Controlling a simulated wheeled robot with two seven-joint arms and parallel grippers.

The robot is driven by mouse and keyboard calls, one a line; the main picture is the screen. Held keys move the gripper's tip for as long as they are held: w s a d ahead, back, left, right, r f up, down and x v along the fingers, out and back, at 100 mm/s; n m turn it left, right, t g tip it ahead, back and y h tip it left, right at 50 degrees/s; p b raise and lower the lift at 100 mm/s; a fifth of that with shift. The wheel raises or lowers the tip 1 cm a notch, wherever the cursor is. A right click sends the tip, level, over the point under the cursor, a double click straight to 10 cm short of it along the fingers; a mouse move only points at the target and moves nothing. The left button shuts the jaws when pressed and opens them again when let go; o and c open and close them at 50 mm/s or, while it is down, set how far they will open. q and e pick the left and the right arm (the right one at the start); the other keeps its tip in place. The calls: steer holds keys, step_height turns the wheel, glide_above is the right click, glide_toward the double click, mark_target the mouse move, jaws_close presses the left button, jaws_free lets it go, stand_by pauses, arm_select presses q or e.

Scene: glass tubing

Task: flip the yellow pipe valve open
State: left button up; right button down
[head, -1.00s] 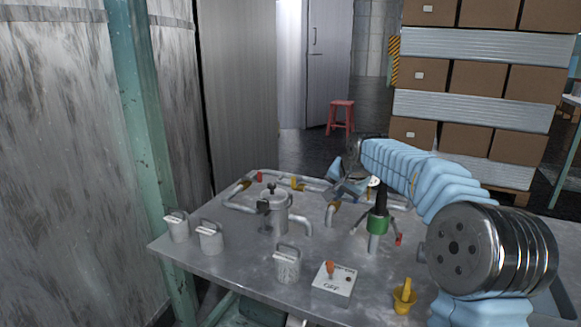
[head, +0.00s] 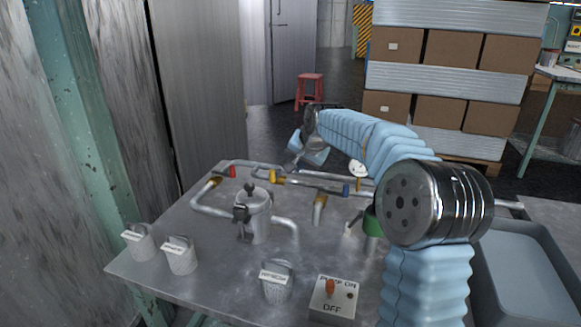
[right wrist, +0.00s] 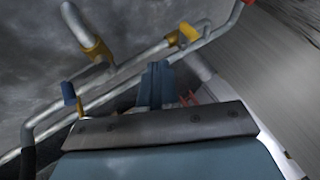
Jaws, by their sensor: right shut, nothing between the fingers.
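The yellow pipe valve (head: 273,177) sits on a pipe at the back of the metal table. It also shows in the right wrist view (right wrist: 183,37), ahead of the fingertips. Its handle stands up from the pipe. My right gripper (head: 291,164) is shut and empty, just right of and behind the valve in the head view. Its closed fingers (right wrist: 157,84) show in the right wrist view, with a visible gap to the valve. I cannot tell their exact height over the pipe. My left gripper is not in view.
A red valve (head: 232,171) and a blue valve (head: 345,190) flank the yellow one. A lidded metal pot (head: 256,215), several small buckets and a pump switch box (head: 333,298) stand nearer. A grey tray (head: 525,278) is at right.

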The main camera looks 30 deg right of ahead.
steer(key=w+a+f+p, duration=0.1)
steer(key=w+f, duration=0.6)
steer(key=w, duration=0.1)
steer(key=shift+w+p, duration=0.3)
steer(key=shift+p, duration=0.1)
